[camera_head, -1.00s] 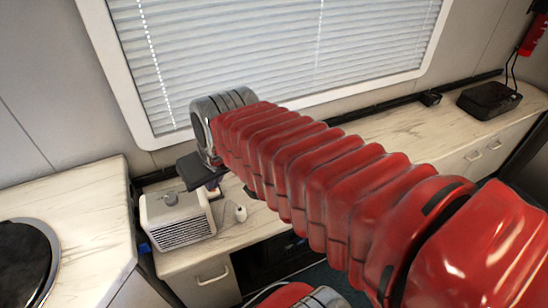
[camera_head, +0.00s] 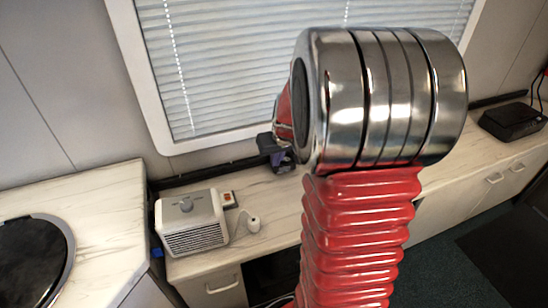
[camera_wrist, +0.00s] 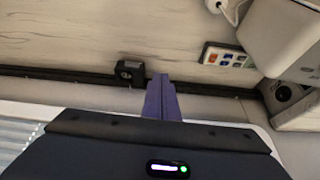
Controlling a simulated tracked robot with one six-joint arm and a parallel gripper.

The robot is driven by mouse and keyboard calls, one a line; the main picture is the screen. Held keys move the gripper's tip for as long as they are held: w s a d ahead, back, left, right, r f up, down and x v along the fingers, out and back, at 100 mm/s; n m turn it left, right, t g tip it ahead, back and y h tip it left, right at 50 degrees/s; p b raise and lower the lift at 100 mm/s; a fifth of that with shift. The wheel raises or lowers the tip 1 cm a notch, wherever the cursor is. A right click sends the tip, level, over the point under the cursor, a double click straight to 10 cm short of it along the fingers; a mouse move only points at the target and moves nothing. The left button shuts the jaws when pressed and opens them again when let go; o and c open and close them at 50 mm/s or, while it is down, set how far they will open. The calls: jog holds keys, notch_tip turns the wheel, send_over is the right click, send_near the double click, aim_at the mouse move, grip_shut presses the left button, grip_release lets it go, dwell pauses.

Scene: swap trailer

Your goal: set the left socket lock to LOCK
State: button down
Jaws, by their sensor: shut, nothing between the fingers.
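My gripper (camera_head: 281,158) is over the back of the counter, near the window's lower edge. In the wrist view its purple fingers (camera_wrist: 162,96) are closed together and empty. They point toward the black rail along the wall. A small black box with a round face (camera_wrist: 130,71) sits at that rail, just left of the fingertips and apart from them. A dark round fitting (camera_wrist: 283,93) shows at the right edge of the wrist view. I cannot tell which of these is the left socket lock, and no LOCK marking is readable.
A white heater-like box with a knob (camera_head: 190,224) stands on the counter (camera_head: 270,215). Beside it are a small panel with coloured buttons (camera_wrist: 226,56) and a small white corded item (camera_head: 253,224). A black box (camera_head: 513,121) sits far right. The window blind (camera_head: 230,65) is behind.

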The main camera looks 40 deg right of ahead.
aim_at(285, 169)
jog(key=d+f+m, duration=0.1)
jog(key=d+f, duration=0.6)
jog(key=d, duration=0.2)
jog(key=shift+s+f, duration=0.2)
jog(key=shift+f, duration=0.05)
jog(key=shift+f, duration=0.15)
jog(key=x, duration=0.9)
jog(key=shift+d+f, duration=0.15)
jog(key=shift+f, duration=0.15)
jog(key=w, duration=0.1)
jog(key=w+d, duration=0.1)
jog(key=shift+w+d, duration=0.1)
jog(key=shift+w, duration=0.2)
jog(key=shift+w+d, duration=0.25)
jog(key=shift+w, duration=0.3)
